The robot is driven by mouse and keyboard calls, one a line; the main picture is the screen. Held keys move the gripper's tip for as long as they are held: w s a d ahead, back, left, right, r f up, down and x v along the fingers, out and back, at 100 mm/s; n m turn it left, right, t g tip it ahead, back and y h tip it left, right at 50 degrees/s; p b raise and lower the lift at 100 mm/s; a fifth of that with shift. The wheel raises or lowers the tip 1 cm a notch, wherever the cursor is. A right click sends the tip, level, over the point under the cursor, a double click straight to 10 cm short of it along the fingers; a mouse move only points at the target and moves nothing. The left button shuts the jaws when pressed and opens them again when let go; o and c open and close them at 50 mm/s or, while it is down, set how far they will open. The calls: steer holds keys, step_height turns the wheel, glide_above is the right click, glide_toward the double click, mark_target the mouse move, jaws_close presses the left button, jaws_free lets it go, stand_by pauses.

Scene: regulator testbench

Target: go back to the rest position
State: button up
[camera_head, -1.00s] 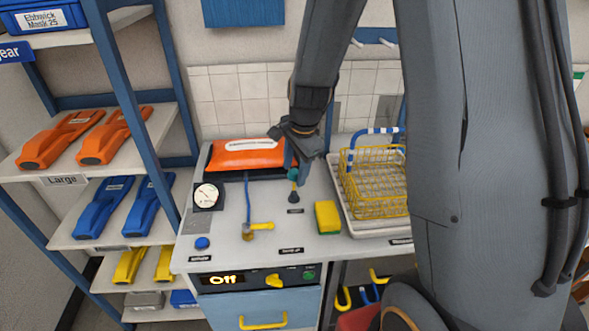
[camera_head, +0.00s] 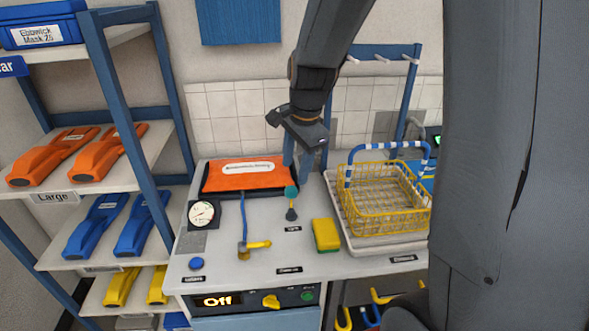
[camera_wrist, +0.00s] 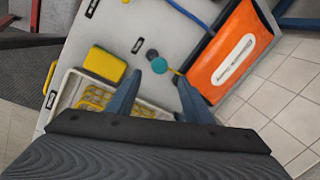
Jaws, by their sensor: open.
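My gripper (camera_head: 298,166) is over the back of the bench in the head view, its fingers pointing down. In the wrist view its two blue fingers (camera_wrist: 172,88) stand apart with nothing held between them. Near the fingertips is a small lever with a teal knob (camera_head: 291,192); the knob also shows in the wrist view (camera_wrist: 151,55), beyond the fingers. An orange pouch (camera_head: 248,179) with a white label lies on the bench to the left of my gripper, and it also shows in the wrist view (camera_wrist: 228,55).
A yellow wire basket (camera_head: 385,200) stands in a white tray on the right, near a yellow-green sponge (camera_head: 326,235). A gauge (camera_head: 202,213) and a yellow-handled valve (camera_head: 252,246) are on the left. The display (camera_head: 217,300) reads "Off". A blue-framed shelf (camera_head: 140,100) stands at left.

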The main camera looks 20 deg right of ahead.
steer(key=s+f+n+b, duration=0.1)
steer(key=s+f+n, duration=0.2)
steer(key=s+n, duration=0.4)
steer(key=s+f+n+g+b, duration=0.1)
steer(key=s+f+n+b, duration=0.1)
steer(key=s+n, duration=0.5)
steer(key=shift+s+a+f+n+h, duration=0.3)
steer(key=shift+s+a+f+n, duration=0.1)
steer(key=shift+f, duration=0.35)
